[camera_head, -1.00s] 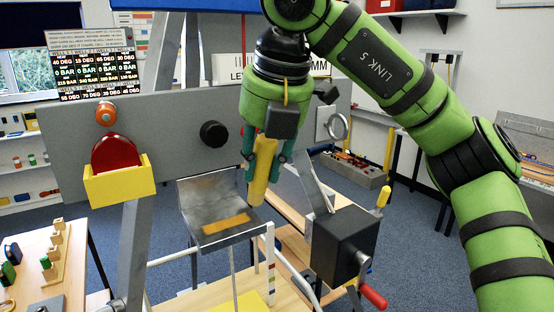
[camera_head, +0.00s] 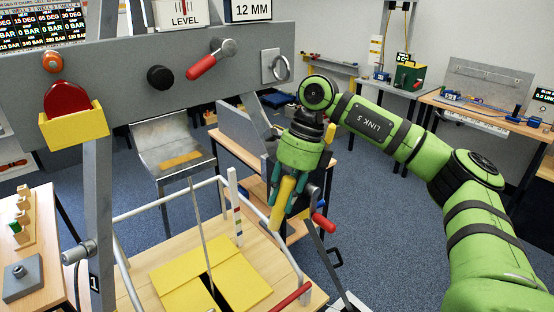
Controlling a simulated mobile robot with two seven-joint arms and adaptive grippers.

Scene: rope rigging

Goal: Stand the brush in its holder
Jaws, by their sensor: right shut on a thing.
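My right gripper (camera_head: 288,200) hangs right of centre in the head view, fingers pointing down. Its teal fingers are shut on a yellow, rod-like thing, which looks like the brush (camera_head: 281,207). The brush hangs slightly tilted, its lower end just left of a red handle (camera_head: 323,222). I see no bristles clearly. I cannot tell for sure which thing is the brush's holder. My left gripper is not in view.
A grey panel (camera_head: 120,50) carries a yellow box (camera_head: 75,128) with a red disc, a black knob and a red lever (camera_head: 202,67).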

